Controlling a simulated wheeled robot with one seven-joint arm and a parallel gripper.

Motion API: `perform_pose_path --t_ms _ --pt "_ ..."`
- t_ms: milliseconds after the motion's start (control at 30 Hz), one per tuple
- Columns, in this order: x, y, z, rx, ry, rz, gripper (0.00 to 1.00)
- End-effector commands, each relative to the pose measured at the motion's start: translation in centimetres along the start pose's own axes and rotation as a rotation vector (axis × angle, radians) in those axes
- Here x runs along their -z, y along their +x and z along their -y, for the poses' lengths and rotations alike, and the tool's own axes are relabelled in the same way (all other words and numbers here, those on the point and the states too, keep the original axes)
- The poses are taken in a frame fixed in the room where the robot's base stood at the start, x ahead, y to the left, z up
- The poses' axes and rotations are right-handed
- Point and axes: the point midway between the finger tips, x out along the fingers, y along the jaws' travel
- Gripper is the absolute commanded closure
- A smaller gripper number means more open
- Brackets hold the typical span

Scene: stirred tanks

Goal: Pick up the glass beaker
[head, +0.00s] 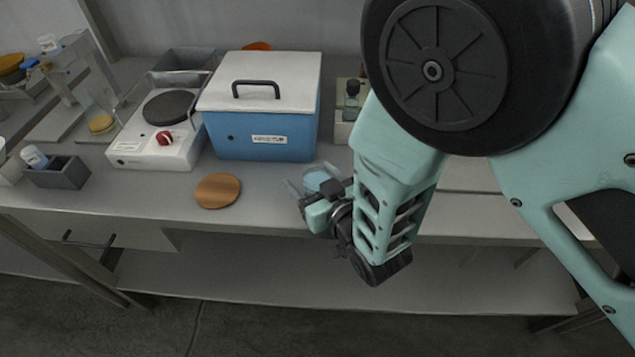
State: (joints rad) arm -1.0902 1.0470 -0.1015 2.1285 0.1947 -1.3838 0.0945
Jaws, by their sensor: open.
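A small, clear-looking vessel with a pale blue round surface (317,180) stands on the grey bench, right of the wooden disc and in front of the blue box. It looks like the glass beaker, but its walls are hard to make out. My gripper (311,187) is open and reaches in low from the right, right by this vessel. The gripper's dark parts and my forearm cover the vessel's right and near side. I cannot tell whether the fingers touch it or stand around it.
A blue box with a white handled lid (260,140) stands close behind. A hotplate with a red knob (160,138) is left of it. A round wooden disc (218,191) lies near the front edge. A grey holder (58,172) stands far left. Bare bench lies around the wooden disc.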

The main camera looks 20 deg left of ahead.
Motion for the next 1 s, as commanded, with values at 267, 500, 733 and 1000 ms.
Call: perform_pose_path --t_ms 267,500,733,1000 --pt "0.0 0.0 0.0 0.000 0.000 0.000 0.80" --pt "0.0 0.0 0.0 0.000 0.000 -0.001 0.80" --pt "0.9 -0.1 0.0 0.000 0.000 -0.003 0.80" --pt "4.1 -0.8 0.0 -0.001 0.001 -0.005 0.80"
